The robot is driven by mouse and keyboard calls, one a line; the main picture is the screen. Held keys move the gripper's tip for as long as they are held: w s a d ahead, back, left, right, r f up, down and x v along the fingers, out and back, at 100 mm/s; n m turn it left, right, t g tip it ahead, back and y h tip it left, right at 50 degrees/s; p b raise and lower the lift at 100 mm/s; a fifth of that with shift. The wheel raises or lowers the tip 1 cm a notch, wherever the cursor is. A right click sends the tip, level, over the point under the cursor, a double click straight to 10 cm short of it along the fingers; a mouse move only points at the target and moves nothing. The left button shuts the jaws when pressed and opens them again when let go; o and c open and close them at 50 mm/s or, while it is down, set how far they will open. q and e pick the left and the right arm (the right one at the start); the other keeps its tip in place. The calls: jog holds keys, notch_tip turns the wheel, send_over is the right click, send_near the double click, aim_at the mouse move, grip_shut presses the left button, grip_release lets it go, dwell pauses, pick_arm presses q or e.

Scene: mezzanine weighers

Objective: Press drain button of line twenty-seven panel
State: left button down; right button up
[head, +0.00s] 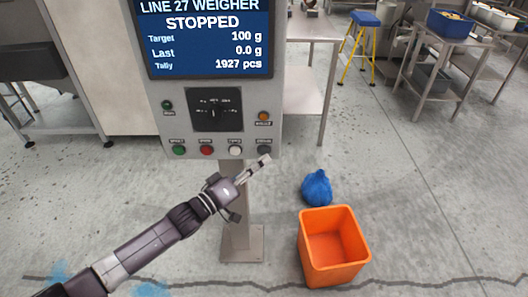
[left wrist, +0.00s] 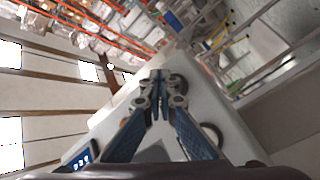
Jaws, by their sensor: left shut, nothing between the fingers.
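The line 27 weigher panel (head: 179,100) stands on a grey post, with a blue screen (head: 208,45) reading STOPPED. Under a black dial plate (head: 215,109) is a row of green (head: 179,150), red (head: 206,150), white (head: 235,150) and dark (head: 264,149) buttons. An orange button (head: 264,116) sits above the dark one. The small labels are too blurred to read surely. My left gripper (head: 264,160) is shut and empty, its tips just below the dark button in the picture; contact cannot be told. In the left wrist view its fingers (left wrist: 157,80) overlap the pale panel. My right gripper is not in view.
An orange bin (head: 309,255) and a blue bag (head: 317,187) are on the floor right of the post. A steel table (head: 310,27) stands behind the panel. A yellow-legged stool (head: 365,19) and a blue crate on a table (head: 450,24) are farther back.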

pick_arm(q)
jog(key=shift+w, duration=0.15)
dwell(0.7)
jog(key=shift+w, duration=0.25)
jog(key=shift+w+b, duration=0.4)
jog(key=shift+w, duration=0.05)
dwell(0.7)
jog(key=shift+s, duration=0.1)
jog(key=shift+s+p, duration=0.7)
jog(key=shift+s, duration=0.1)
